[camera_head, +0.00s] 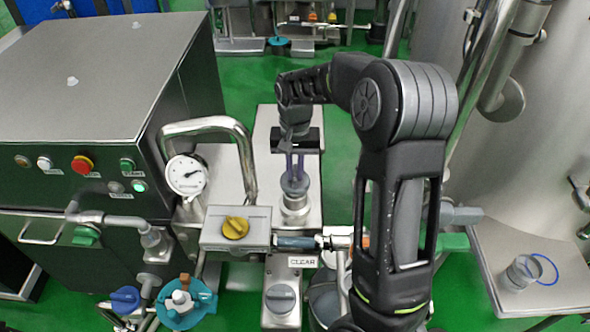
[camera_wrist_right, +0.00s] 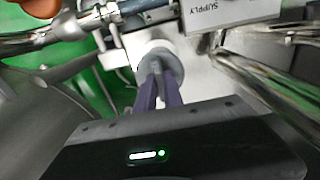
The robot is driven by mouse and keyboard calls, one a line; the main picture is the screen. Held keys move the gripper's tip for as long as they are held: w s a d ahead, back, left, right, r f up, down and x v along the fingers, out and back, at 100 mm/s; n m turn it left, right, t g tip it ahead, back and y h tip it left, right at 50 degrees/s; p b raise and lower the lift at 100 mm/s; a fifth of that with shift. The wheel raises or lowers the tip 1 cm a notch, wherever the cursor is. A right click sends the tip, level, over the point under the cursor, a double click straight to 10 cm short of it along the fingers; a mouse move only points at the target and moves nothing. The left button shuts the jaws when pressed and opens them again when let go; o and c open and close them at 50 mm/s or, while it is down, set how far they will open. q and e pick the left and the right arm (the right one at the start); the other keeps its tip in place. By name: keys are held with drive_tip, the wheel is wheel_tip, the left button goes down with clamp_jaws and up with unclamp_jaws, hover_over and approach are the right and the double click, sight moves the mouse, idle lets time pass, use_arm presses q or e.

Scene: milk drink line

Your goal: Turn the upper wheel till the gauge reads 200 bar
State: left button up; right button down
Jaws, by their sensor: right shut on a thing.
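The round gauge (camera_head: 186,174) has a white dial and dark needle, left of the bent steel pipe. Its needle points toward the right, slightly up; the figures are too small to read. The upper wheel (camera_head: 295,187) is a small grey knob on a steel panel. It also shows in the right wrist view (camera_wrist_right: 172,57). My right gripper (camera_head: 295,174) is over it with its purple fingers (camera_wrist_right: 158,88) pointing down, shut on its grip. The fingers hide part of the wheel. My left gripper is not in view.
A lower grey wheel (camera_head: 281,299) sits nearer on the same panel, below a CLEAR label (camera_head: 303,262). A box with a yellow knob (camera_head: 235,227) and a bent steel pipe (camera_head: 246,165) stand close on the left. A steel cabinet (camera_head: 95,60) fills the upper left.

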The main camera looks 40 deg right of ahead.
sight(295, 173)
drive_tip(key=c, duration=1.5)
unclamp_jaws()
drive_tip(key=shift+o, duration=0.2)
drive_tip(key=shift+r+b, duration=0.35)
drive_tip(key=shift+r, duration=3.55)
